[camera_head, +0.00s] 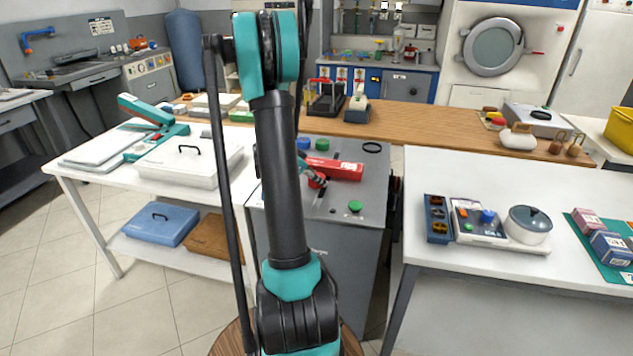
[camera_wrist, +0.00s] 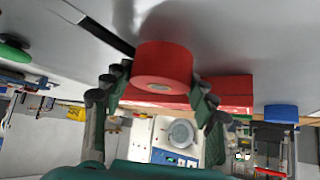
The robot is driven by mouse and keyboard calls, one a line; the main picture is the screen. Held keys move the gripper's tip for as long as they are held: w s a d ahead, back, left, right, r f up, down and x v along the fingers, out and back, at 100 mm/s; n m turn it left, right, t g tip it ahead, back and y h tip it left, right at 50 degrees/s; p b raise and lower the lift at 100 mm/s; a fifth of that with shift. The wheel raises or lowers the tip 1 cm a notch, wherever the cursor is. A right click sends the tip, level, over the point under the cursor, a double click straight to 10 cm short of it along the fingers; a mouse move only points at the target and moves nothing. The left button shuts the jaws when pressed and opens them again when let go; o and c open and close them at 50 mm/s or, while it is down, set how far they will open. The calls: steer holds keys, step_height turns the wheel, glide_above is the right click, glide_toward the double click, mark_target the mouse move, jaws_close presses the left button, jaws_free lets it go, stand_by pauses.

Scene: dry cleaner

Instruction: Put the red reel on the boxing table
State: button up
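The red reel (camera_wrist: 162,66) is a short red cylinder with a pale core, against the grey top of the cabinet. My gripper (camera_wrist: 160,76) has one finger on each side of it, close to its sides. Whether both fingers press on it is not clear. In the head view, the red reel (camera_head: 317,180) shows at the dark fingertips, low over the grey cabinet top (camera_head: 345,205) and partly hidden. Which table is the boxing table cannot be told for sure; the white table at right (camera_head: 450,175) holds small boxes.
A red box (camera_head: 337,168) lies just behind the reel. A green disc (camera_head: 355,206) and blue round piece (camera_head: 303,144) are also on the cabinet. The right table bears a pot (camera_head: 528,226), trays and boxes on a green mat (camera_head: 600,255); its back left is clear.

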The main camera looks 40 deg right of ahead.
steer(key=c, duration=0.7)
steer(key=shift+c, duration=0.2)
